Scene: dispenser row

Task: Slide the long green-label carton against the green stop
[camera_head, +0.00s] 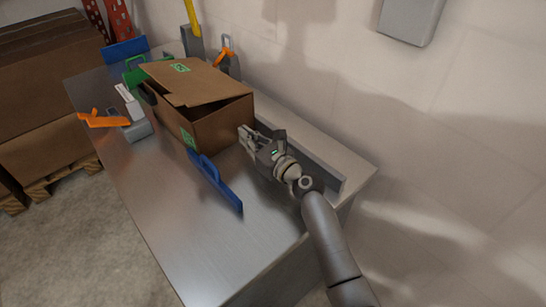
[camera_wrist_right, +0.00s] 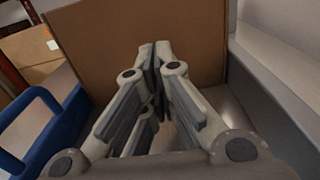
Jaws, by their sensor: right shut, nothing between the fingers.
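The brown carton (camera_head: 225,123) with green labels lies on the metal bench, its top flap slightly raised. Its plain brown end fills the upper middle of the right wrist view (camera_wrist_right: 190,25). A green piece (camera_head: 133,77), which looks like the green stop, stands at the carton's far left end, partly hidden; I cannot tell whether they touch. My right gripper (camera_head: 243,138) is shut and empty at the carton's near right end. Its closed fingertips (camera_wrist_right: 153,52) point at that end face, very close; contact cannot be told. My left gripper is not in view.
A blue rail (camera_head: 218,184) lies along the carton's front side, also at left in the wrist view (camera_wrist_right: 65,125). A grey ledge (camera_head: 310,160) runs along the wall. The near bench top is clear.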

